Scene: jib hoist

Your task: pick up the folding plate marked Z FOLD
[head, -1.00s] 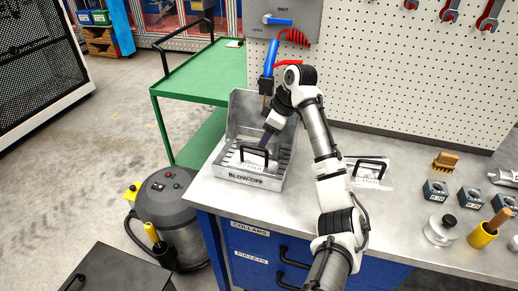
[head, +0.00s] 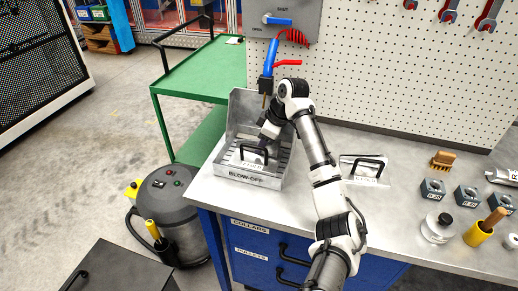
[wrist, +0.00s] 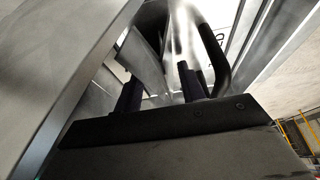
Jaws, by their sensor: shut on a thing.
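A metal folding plate (head: 243,165) with a black bar handle (head: 262,150) is in the blow-off tray (head: 222,175); its marking is too small to read. My gripper (head: 264,139) is down in the tray at this plate and is shut on it. In the wrist view my two dark fingers (wrist: 160,92) stand at grey sheet metal, with a black curved handle (wrist: 217,60) just right of the right finger. The exact grip point is hard to see. A second folding plate (head: 350,172) with a black handle lies on the bench, its label not clearly legible.
A blue air gun (head: 267,65) hangs over the tray. The tray's back and side walls rise close around my gripper. A pegboard (head: 400,80) stands behind. Blocks, a brush (head: 445,160) and a yellow cup (head: 483,235) are at the right. A green cart (head: 205,75) is at the left.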

